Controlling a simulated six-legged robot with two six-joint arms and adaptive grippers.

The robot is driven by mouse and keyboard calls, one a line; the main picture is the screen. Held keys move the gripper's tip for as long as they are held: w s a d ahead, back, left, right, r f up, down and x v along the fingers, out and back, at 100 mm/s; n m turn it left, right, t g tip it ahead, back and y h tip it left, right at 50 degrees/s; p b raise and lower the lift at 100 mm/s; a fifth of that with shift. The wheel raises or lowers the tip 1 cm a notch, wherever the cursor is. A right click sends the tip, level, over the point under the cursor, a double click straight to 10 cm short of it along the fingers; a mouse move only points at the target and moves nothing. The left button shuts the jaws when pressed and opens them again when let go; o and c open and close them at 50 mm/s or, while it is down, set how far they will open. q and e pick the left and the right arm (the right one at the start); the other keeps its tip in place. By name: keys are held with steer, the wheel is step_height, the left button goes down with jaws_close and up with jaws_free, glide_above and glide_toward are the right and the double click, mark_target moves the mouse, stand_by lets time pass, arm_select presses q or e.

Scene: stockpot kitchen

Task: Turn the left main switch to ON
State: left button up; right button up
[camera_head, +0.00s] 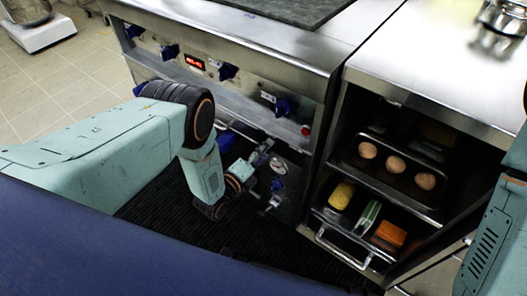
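My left arm reaches in from the left, down to the lower front of the steel stove. My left gripper (268,178) is open, its fingers spread apart. A small blue knob (277,185) sits on the dark lower panel just in front of the fingers. I cannot tell whether the fingers touch it. Whether this knob is the left main switch, and its ON or OFF marking, is too small to read. My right arm (490,235) shows at the right edge; its gripper is out of view.
The stove front (245,100) carries several blue knobs, a red lit display (194,62) and a red button (305,131).

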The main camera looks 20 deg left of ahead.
arm_select(q)
steer(key=shift+a, duration=0.1)
steer(key=v, duration=1.2)
steer(key=shift+w, duration=0.1)
stand_by(0.3)
